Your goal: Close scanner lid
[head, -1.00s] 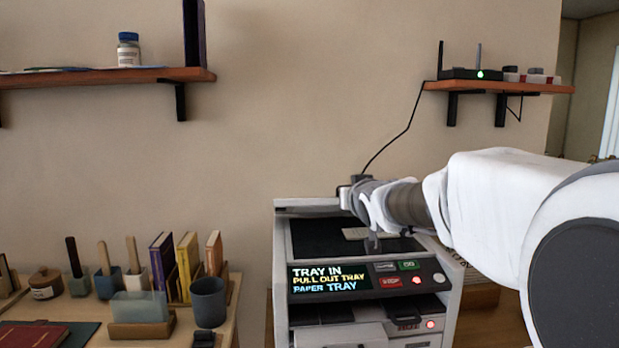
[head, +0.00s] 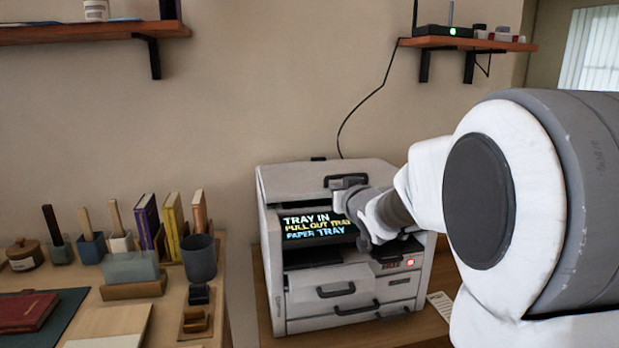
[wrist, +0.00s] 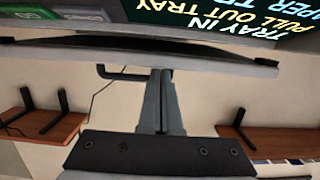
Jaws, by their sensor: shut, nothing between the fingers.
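The scanner (head: 275,270) is a white boxy machine. Its white lid (head: 310,175) lies low over the top, its front edge just above the lit panel (head: 312,226). In the wrist view, upside down, the lid edge (wrist: 215,61) crosses above my fingers, with a dark strip along it; I cannot tell whether the lid is fully seated. My gripper (head: 347,184) is at the lid's front, right of its middle. In the wrist view, its grey fingers (wrist: 161,78) are together and empty, tips close to the lid edge. Contact is unclear.
A desk (head: 110,325) at left holds books, a grey cup (head: 199,258) and several tools. A shelf (head: 465,43) with a router hangs at upper right, its black cable running down behind the scanner. Another shelf (head: 90,32) is at upper left.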

